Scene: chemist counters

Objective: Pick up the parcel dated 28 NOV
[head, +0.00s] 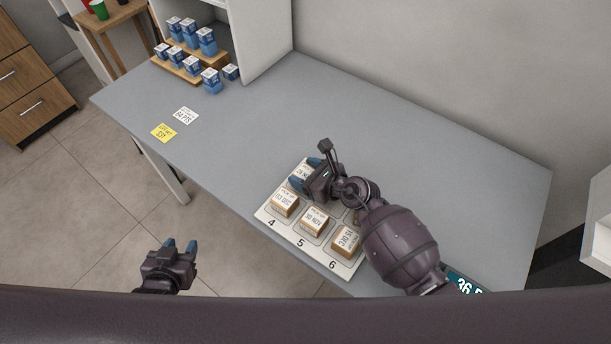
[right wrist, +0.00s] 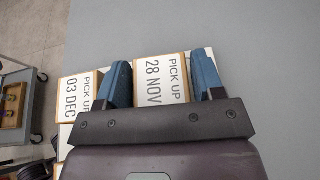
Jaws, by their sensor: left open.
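The parcel dated 28 NOV (right wrist: 162,80) is a small brown box with a white label. In the head view the same parcel (head: 301,172) stands at the far left of a numbered white board (head: 262,213), partly hidden by my right gripper. My right gripper (head: 313,172) is over it, with blue fingers on either side of it. In the right wrist view the fingers look open, with a narrow gap at the right finger; contact at the left one is unclear. My left gripper (head: 181,246) is open and empty, off the counter's front edge.
Parcels dated 03 DEC (head: 285,203), 30 NOV (head: 313,222) and 15 DEC (head: 347,240) share the board. The 03 DEC parcel is close beside the left finger in the wrist view. Blue-and-white boxes (head: 190,50) stand at the back left.

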